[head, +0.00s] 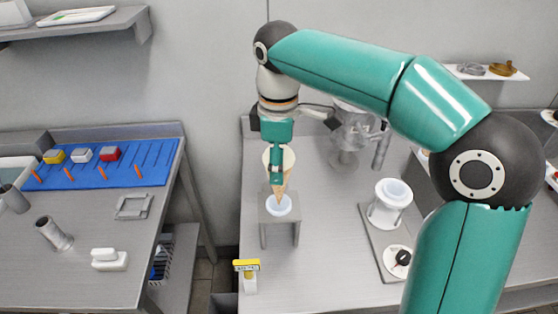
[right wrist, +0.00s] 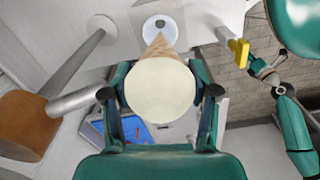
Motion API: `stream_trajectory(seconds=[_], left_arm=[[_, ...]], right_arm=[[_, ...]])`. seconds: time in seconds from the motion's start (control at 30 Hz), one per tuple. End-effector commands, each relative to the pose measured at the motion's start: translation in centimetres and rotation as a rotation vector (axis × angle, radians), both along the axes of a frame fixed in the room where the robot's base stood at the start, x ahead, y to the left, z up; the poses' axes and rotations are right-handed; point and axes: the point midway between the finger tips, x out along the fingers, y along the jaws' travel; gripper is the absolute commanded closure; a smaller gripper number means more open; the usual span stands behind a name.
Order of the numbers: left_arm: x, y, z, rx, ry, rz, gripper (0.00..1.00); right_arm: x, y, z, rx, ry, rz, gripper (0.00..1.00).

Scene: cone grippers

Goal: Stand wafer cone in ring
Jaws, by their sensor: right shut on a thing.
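My right gripper (head: 277,178) is shut on the tan wafer cone (head: 283,190), which is upright with its wide pale end up and its point down. In the right wrist view the cone (right wrist: 160,90) sits between the two fingers, its wide round end facing the camera. The white ring (head: 279,206) is on top of a small grey stand (head: 281,222), directly under the cone's tip. It also shows in the right wrist view (right wrist: 150,27). Whether the tip is inside the ring or just above it, I cannot tell. My left gripper (right wrist: 262,70) is small in the right wrist view; its jaws are unclear.
A yellow-topped dispenser (head: 247,272) stands in front of the stand. To the right are a white tub (head: 391,202) and a small dish (head: 398,260) on a tray. A glass machine (head: 352,135) stands behind. A blue mat (head: 105,165) lies on the left table.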

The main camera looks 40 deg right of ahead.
Motion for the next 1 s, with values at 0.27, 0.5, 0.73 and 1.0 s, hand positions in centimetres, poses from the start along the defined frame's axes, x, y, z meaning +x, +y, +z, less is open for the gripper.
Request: stream_trajectory(seconds=[0.27,0.5,0.73,1.0], left_arm=[[0.0,0.0,-0.7,0.0,0.0,0.0,0.51],[0.0,0.0,-1.2,0.0,0.0,0.0,0.51],[0.0,0.0,-1.7,0.0,0.0,0.0,0.51],[0.0,0.0,-2.2,0.0,0.0,0.0,0.51]], right_arm=[[-0.1,-0.1,-1.0,0.0,0.001,-0.002,0.55],[0.0,-0.1,-1.7,0.0,0.0,-0.002,0.55],[0.0,-0.1,-2.4,0.0,0.0,-0.002,0.55],[0.0,-0.1,-3.2,0.0,0.0,-0.002,0.55]])
